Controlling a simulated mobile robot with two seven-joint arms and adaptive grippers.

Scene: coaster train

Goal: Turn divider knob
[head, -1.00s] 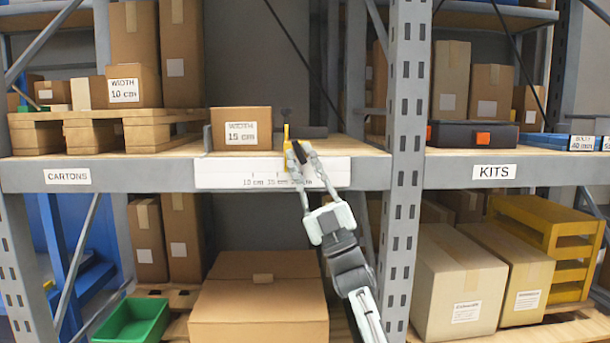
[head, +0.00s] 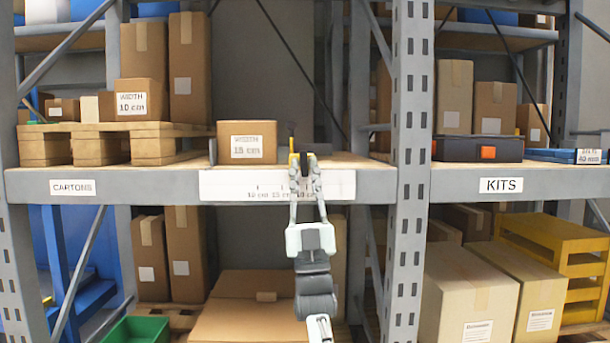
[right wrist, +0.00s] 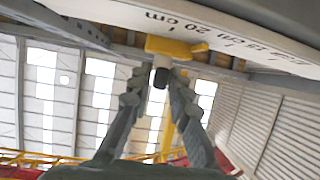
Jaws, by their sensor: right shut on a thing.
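The divider knob is small and black (head: 309,160), at the shelf's front edge beside a yellow pointer (head: 293,166). My right gripper (head: 306,172) reaches up from below with its fingers closed on the knob. In the right wrist view the dark knob (right wrist: 161,78) sits between the fingertips, with the yellow piece (right wrist: 175,47) just above it. The white scale strip (head: 235,187) runs along the beam, marked 10, 15 and 20 cm. A carton labelled width 15 cm (head: 247,142) stands left of the pointer. My left gripper is out of view.
A carton labelled width 10 cm (head: 139,98) stands on a wooden pallet (head: 100,130) at left. A grey upright post (head: 408,150) rises to the right of my gripper. A large carton (head: 240,310) lies below the beam. A black case (head: 462,148) sits on the kits shelf.

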